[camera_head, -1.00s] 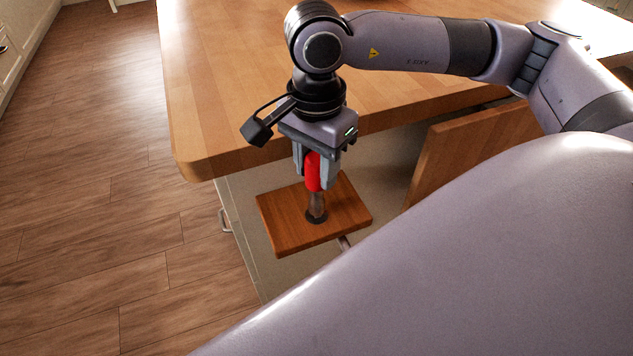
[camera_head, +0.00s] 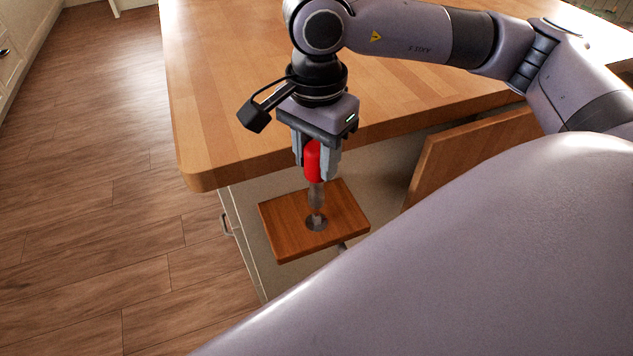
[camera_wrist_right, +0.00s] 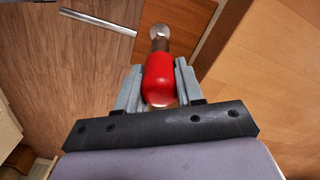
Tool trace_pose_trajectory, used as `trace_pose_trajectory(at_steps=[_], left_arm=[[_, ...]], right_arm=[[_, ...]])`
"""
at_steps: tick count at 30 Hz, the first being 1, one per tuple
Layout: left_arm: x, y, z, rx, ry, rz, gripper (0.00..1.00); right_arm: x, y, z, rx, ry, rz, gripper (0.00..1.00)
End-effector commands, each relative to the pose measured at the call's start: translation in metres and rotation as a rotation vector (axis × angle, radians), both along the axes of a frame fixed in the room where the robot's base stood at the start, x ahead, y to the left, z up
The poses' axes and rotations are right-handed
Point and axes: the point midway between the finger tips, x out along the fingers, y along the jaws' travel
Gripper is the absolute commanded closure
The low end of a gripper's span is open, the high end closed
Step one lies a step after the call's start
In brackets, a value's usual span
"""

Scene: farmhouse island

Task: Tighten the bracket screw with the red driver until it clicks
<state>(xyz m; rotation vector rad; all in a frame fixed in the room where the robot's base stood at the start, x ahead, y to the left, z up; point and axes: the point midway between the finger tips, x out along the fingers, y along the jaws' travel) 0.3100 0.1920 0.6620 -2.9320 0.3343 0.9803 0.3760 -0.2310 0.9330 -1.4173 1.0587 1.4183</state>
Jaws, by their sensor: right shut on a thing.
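The red driver (camera_head: 313,161) is upright in my right gripper (camera_head: 316,170), which is shut on its red handle. Its shaft points down at a grey round screw (camera_head: 309,224) in a small wooden board (camera_head: 285,228) beside the island. A light metal piece shows between the dark shaft and the screw; I cannot tell whether the tip touches it. In the right wrist view the red handle (camera_wrist_right: 159,80) lies between the fingers, with the round silver screw (camera_wrist_right: 159,30) beyond the shaft. No separate bracket can be made out. My left gripper is not in view.
The island's wooden top (camera_head: 230,95) overhangs just behind the driver. Another wooden panel (camera_head: 465,150) stands to the right. A drawer handle (camera_head: 225,225) is on the left. A metal bar (camera_wrist_right: 97,21) shows in the wrist view. Open floor (camera_head: 90,190) lies left.

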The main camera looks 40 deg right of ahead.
Motion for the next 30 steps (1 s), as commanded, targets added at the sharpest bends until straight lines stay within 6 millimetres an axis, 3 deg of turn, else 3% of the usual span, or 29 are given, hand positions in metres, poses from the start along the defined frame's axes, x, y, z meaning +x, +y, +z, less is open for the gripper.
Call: trace_pose_trajectory(at_steps=[14, 30], left_arm=[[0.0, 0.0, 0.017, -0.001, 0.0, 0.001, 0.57], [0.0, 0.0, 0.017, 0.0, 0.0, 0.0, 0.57]], right_arm=[[0.0, 0.0, 0.03, 0.0, -0.001, 0.0, 1.0], [0.0, 0.0, 0.03, 0.0, -0.001, 0.0, 1.0]])
